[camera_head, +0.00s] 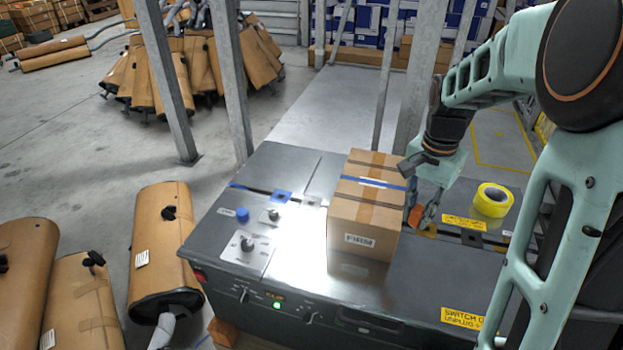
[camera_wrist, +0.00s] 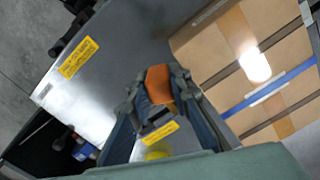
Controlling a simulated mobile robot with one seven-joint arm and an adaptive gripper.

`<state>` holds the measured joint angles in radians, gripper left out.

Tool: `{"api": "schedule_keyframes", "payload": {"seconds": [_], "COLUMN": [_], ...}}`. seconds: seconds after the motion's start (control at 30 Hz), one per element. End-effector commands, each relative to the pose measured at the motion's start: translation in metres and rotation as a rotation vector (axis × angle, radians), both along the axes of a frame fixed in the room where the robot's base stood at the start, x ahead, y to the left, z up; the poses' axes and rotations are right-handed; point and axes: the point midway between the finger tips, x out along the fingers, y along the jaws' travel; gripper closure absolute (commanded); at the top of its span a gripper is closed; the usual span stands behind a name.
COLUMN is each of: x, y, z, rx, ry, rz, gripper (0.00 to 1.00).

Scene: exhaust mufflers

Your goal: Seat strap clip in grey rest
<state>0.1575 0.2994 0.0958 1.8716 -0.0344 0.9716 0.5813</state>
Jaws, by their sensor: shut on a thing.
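My gripper (camera_wrist: 158,82) is pointed down beside the right face of the strapped carton (camera_head: 365,205). In the wrist view its two grey-blue fingers close from both sides on a small orange piece (camera_wrist: 158,86), which I take for the strap clip. The clip also shows as a small orange patch (camera_head: 415,215) next to the carton in the head view. Whether it touches the machine top below is unclear. I cannot pick out the grey rest with certainty; the fingers and carton hide part of the top there.
The carton stands on the grey strapping machine (camera_head: 235,213), a blue strap (camera_head: 372,183) across its top. A yellow tape roll (camera_head: 493,200) and yellow labels lie to the right.

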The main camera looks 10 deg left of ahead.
Motion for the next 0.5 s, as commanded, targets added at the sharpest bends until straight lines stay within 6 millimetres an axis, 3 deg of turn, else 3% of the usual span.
{"api": "schedule_keyframes", "payload": {"seconds": [0.3,0.5], "x": [-0.001,-0.002], "y": [0.026,0.033], "z": [0.014,0.018], "rx": [0.000,0.000], "ry": [-0.001,0.000], "rz": [0.454,0.601], "gripper": [1.00,1.00]}}
